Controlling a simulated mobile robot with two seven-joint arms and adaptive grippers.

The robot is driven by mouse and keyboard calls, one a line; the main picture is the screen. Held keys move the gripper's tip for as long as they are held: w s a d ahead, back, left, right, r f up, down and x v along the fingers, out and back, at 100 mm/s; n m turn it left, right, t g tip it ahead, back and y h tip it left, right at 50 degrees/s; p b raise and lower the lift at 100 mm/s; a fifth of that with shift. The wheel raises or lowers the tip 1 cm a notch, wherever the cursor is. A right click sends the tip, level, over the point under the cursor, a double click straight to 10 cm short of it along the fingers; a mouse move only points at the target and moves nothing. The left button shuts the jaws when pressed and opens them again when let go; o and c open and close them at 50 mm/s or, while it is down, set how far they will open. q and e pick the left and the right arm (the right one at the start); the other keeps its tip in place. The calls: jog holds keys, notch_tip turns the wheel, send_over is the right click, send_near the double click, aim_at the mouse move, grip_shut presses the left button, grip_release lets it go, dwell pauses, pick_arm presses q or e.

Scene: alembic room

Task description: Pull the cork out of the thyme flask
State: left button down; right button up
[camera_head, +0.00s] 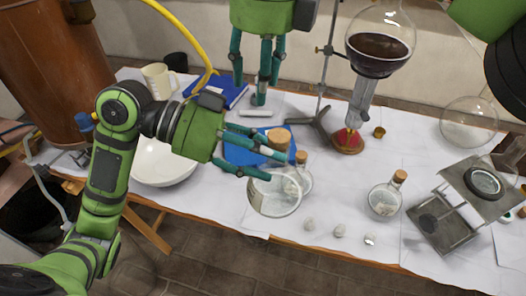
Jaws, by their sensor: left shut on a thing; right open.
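My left gripper (268,156) is shut around the neck of a round glass flask (274,203), and a wide brown cork (278,138) sits above its fingers. The flask appears tilted; whether it touches the table cannot be told. A smaller corked flask (305,183) stands partly hidden behind it. Another corked flask (384,201) with pale contents stands to the right. I cannot read a label telling which holds thyme. My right gripper (257,78) is open and empty at the top, pointing down, behind and above the held flask.
A white bowl (163,165) and blue books (222,92) lie left of and behind the flask. A stand holds a dark-filled round flask (378,55) over a burner. A metal stand (446,222) is at right. Small pale lumps (339,230) lie near the table's front edge.

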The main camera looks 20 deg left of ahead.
pick_arm(q)
jog(key=shift+s+d+r, duration=0.1)
pick_arm(e)
jog(key=h, duration=0.2)
send_near(280, 135)
jog(key=shift+d+n, duration=0.15)
jog(key=shift+n, duration=0.25)
jog(key=shift+s+d+f, duration=0.1)
jog(key=shift+f, duration=2.1)
jog(key=shift+d+f, duration=0.1)
jog(key=shift+f, duration=2.1)
grip_shut()
jog(key=shift+r, duration=0.1)
jog(key=shift+r, duration=2.2)
